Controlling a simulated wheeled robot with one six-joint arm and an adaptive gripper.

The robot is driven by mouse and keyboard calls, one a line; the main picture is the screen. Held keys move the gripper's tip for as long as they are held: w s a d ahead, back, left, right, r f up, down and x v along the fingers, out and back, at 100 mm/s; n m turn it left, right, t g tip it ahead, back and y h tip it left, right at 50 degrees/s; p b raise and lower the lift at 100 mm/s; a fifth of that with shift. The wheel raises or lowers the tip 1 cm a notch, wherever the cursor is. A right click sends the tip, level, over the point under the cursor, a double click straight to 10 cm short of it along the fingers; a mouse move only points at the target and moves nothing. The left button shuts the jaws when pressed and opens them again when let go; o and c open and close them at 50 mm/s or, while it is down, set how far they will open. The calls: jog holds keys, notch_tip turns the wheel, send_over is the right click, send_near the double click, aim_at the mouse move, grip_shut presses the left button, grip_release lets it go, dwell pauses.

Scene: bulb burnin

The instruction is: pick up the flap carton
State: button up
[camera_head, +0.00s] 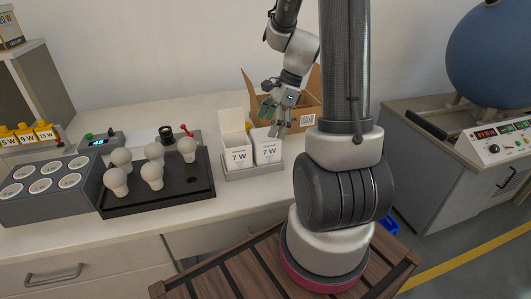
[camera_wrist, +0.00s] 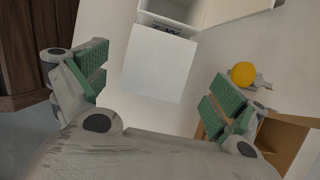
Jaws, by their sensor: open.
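The flap carton (camera_head: 238,157) is a white box marked 7 W with its flap (camera_head: 231,120) standing up. It stands in the left part of a small grey tray (camera_head: 255,173). A second white 7 W carton (camera_head: 268,152) stands right beside it. My gripper (camera_head: 276,118) is open and empty, pointing down above and behind the cartons. In the wrist view, my green-padded fingers (camera_wrist: 158,88) are spread wide. A white panel (camera_wrist: 158,65), apparently the flap, lies between them, with the open carton mouth (camera_wrist: 172,12) at the top edge.
A brown cardboard box (camera_head: 308,118) with open flaps stands close behind my gripper. A black board (camera_head: 184,190) with several white bulbs lies to the left, beside a grey rack (camera_head: 45,205). The white bench (camera_head: 240,200) is bare in front of the tray.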

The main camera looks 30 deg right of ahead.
aim_at(266, 137)
jog(key=x, duration=0.4)
jog(key=shift+s+a+f, duration=0.1)
jog(key=shift+s+f, duration=0.05)
jog(key=shift+f, duration=0.2)
jog(key=shift+c, duration=0.2)
jog(key=c, duration=1.3)
